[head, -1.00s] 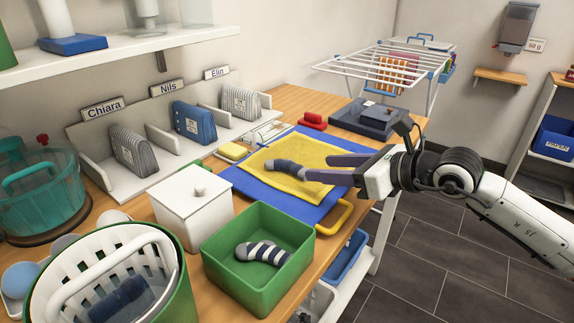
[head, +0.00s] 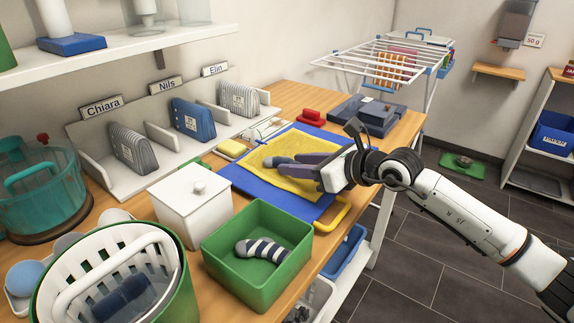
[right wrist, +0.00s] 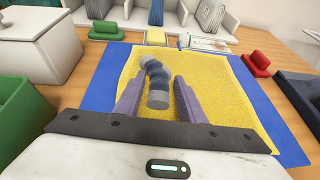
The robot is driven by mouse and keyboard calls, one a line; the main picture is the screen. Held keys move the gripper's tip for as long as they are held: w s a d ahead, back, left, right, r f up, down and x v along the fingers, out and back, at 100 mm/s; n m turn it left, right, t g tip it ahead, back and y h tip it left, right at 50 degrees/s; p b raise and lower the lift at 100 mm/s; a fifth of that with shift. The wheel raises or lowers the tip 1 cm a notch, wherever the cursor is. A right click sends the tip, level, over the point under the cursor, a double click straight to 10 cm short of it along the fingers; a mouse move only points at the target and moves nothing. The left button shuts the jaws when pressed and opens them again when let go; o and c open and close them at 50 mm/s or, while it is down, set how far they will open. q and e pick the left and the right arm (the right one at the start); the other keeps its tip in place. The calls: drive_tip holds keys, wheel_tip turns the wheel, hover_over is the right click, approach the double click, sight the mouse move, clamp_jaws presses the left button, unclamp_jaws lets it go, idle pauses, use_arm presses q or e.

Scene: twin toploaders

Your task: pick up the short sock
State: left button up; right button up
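A grey and dark blue sock (head: 279,161) lies on a yellow cloth (head: 270,177) on a blue mat (head: 240,179). My right gripper (head: 302,160) is open and low over the cloth. In the right wrist view the sock (right wrist: 157,98) lies lengthwise between the two purple fingers, with a gap on each side; its far end reaches past the fingertips. In the head view the fingers hide part of it. A second sock, striped dark and white (head: 263,249), lies in a green box (head: 225,271). My left gripper is not in view.
A white lidded box (head: 192,215) and a white basket (head: 160,251) stand at the left. A yellow handle (head: 334,214) is at the mat's front edge. A red object (head: 311,117) and a dark blue-grey tray (head: 370,115) lie behind. Name-labelled holders line the wall.

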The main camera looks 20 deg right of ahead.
drive_tip(key=c, duration=0.8)
drive_tip(key=shift+o, duration=0.2)
wheel_tip(320, 180, up, 10)
